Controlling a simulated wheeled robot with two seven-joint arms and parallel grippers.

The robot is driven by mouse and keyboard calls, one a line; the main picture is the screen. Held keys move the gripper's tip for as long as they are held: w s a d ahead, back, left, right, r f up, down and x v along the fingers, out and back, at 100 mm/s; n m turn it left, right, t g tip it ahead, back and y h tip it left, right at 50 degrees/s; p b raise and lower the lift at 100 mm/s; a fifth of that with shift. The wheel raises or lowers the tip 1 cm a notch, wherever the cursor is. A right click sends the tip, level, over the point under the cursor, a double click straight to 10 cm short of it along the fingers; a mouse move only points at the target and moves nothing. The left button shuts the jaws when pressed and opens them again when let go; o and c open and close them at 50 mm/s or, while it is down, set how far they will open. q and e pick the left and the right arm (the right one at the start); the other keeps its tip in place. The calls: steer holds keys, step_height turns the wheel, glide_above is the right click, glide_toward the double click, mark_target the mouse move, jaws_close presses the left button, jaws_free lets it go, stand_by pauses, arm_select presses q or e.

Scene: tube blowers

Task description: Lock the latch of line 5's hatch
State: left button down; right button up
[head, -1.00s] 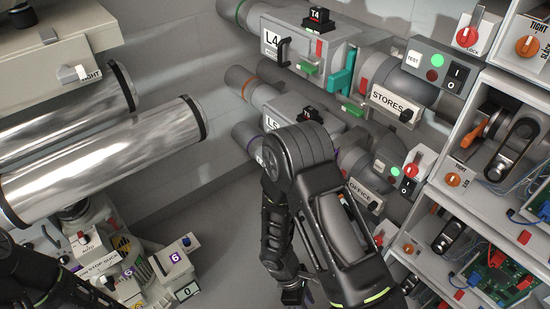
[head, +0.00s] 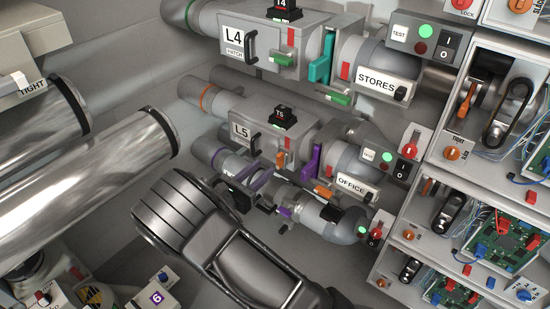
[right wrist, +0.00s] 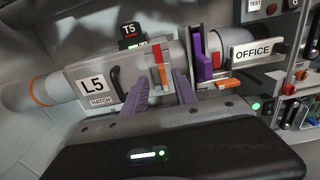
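Line 5's hatch (head: 268,133) is the grey box labelled L5 on the middle tube; it looks shut. In the right wrist view this hatch (right wrist: 95,102) has a black handle (right wrist: 116,82) and, at its right, an orange latch (right wrist: 162,78) standing upright below a red mark (right wrist: 157,52). The latch also shows in the head view (head: 281,160). My right gripper (right wrist: 162,88) is open, with its purple fingers apart at either side of the latch's lower part. I cannot tell whether either finger touches it. My forearm hides part of the lower line. My left gripper is out of view.
A purple gate plate (head: 317,150) and the OFFICE sign (head: 357,187) lie right of the hatch. The L4 hatch (head: 262,40) with a sideways green latch (head: 283,59) is above. Shelves with switches (head: 455,150) stand at the right. Large metal tubes (head: 90,185) fill the left.

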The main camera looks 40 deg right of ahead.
mark_target(277, 157)
steer(key=x, duration=0.7)
steer(key=shift+d+b, duration=0.15)
steer(key=shift+b, duration=0.15)
jaws_close()
